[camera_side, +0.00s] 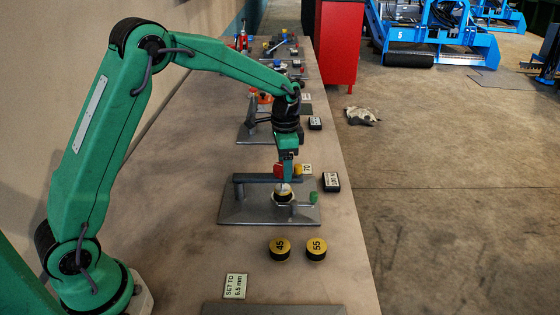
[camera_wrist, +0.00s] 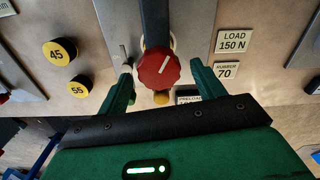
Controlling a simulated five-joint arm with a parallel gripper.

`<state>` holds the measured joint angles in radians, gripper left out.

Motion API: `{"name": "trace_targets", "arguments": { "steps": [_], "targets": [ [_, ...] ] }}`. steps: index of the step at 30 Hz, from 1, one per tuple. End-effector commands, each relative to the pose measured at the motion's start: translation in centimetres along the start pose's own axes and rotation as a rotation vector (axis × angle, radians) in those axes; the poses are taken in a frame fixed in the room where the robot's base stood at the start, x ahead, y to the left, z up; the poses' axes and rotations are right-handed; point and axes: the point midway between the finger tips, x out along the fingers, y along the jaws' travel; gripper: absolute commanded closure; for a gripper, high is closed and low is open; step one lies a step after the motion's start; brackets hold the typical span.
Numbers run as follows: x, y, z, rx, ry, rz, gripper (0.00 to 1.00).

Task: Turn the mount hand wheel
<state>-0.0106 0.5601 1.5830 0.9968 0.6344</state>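The mount (camera_side: 238,208) is a grey base plate with a dark overhead beam on the bench. A red scalloped hand wheel (camera_wrist: 158,68) with a white pointer line sits at the beam's end in the wrist view. The line slants to the upper right. In the side view part of the red wheel (camera_side: 277,171) shows beside my gripper (camera_side: 287,178). In the wrist view my gripper (camera_wrist: 162,68) is open, with one green finger on each side of the wheel and gaps visible. A pale-topped round piece (camera_side: 283,189) stands below the beam.
Yellow-topped pucks marked 45 (camera_side: 280,248) and 55 (camera_side: 316,248) lie in front of the mount. A card (camera_side: 235,286) reads "SET TO 6.5 mm". A small dark display box (camera_side: 331,181) stands right of the mount. Labels read "LOAD 150 N" (camera_wrist: 234,41) and "RUBBER 70" (camera_wrist: 227,70).

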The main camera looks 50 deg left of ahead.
Motion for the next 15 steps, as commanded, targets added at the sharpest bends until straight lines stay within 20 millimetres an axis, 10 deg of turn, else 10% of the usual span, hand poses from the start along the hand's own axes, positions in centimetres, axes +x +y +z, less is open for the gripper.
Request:
{"name": "trace_targets", "arguments": {
  "steps": [15],
  "targets": [
    [-2.2,0.0,0.0,-0.001,0.001,0.000,0.32]
  ]
}}
